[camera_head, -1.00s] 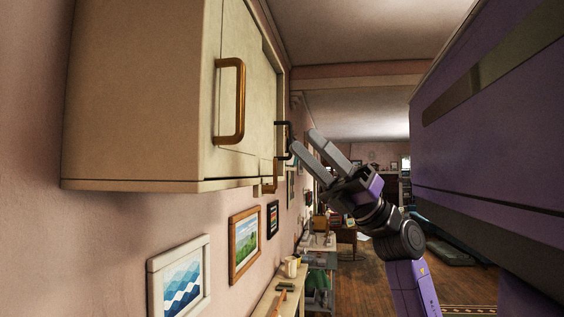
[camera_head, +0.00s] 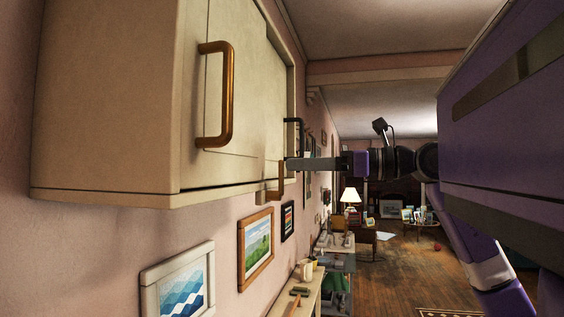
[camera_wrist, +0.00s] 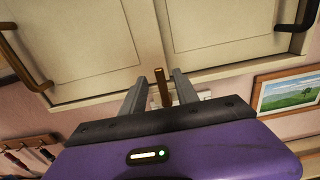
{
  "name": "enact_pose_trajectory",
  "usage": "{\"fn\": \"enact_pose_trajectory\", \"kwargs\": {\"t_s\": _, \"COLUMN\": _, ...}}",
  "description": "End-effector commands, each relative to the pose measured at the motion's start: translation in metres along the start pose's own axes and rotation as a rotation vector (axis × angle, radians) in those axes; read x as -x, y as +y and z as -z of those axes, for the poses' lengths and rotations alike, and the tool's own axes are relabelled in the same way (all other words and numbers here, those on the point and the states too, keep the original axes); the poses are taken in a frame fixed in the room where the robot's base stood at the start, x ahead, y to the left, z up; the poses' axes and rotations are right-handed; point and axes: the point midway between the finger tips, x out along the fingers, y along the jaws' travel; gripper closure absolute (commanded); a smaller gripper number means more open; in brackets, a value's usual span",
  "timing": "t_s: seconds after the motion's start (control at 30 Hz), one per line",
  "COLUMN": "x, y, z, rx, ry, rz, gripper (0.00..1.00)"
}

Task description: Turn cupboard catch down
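The cupboard (camera_head: 110,100) hangs on the wall at the left, its two cream doors shut. The brown catch (camera_wrist: 161,88) sits at the bottom of the seam between the doors in the wrist view. It also shows at the cupboard's lower edge in the head view (camera_head: 281,180). My gripper (camera_wrist: 159,84) is open, one finger on each side of the catch. A gap shows on both sides; I cannot tell whether either finger touches it. In the head view my gripper (camera_head: 291,163) points left, level, with its tips at the catch.
A bronze door handle (camera_head: 230,95) and a black one (camera_wrist: 297,14) stick out from the doors. Framed pictures (camera_head: 257,248) hang below the cupboard. A narrow shelf (camera_head: 299,291) with small items runs along the wall. Open floor lies to the right.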

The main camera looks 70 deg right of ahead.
Motion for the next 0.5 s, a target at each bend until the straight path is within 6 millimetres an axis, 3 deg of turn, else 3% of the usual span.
{"fn": "enact_pose_trajectory", "kwargs": {"t_s": 0.23, "x": -0.036, "y": 0.001, "z": -0.002, "rx": -0.001, "ry": 0.000, "rz": -0.003, "gripper": 0.64}}
{"fn": "enact_pose_trajectory", "kwargs": {"t_s": 0.5, "x": -0.047, "y": 0.000, "z": 0.000, "rx": -0.002, "ry": -0.002, "rz": -0.001, "gripper": 0.64}}
